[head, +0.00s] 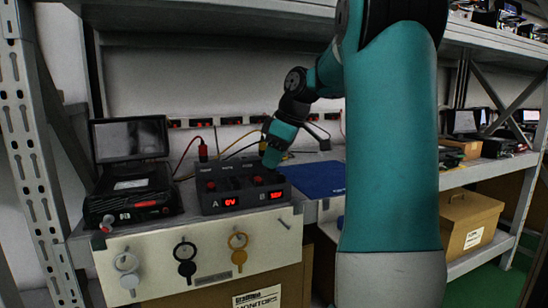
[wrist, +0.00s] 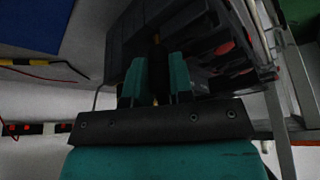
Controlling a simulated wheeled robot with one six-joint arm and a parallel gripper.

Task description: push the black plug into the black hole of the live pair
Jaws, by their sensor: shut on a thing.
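The dark control box (head: 226,205) stands on the shelf with two red displays, A and B. Display A (head: 230,202) seems to read 0V. Display B (head: 277,195) shows a longer reading, too small to be sure of. My gripper (head: 271,161) points down at the rear right of the box, above the B side. In the wrist view my gripper (wrist: 156,80) is shut on a dark thing (wrist: 156,62), likely the black plug, mostly hidden by the fingers. The box (wrist: 195,35) is close beyond the fingertips. The black hole is hidden, and I cannot tell whether the plug touches it.
A red plug (head: 203,151) stands at the box's rear left. A black device with a screen (head: 130,140) is at left. A blue mat (head: 318,178) lies to the right. Keys (head: 186,260) hang on the front panel. A metal upright (head: 28,130) bounds the left.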

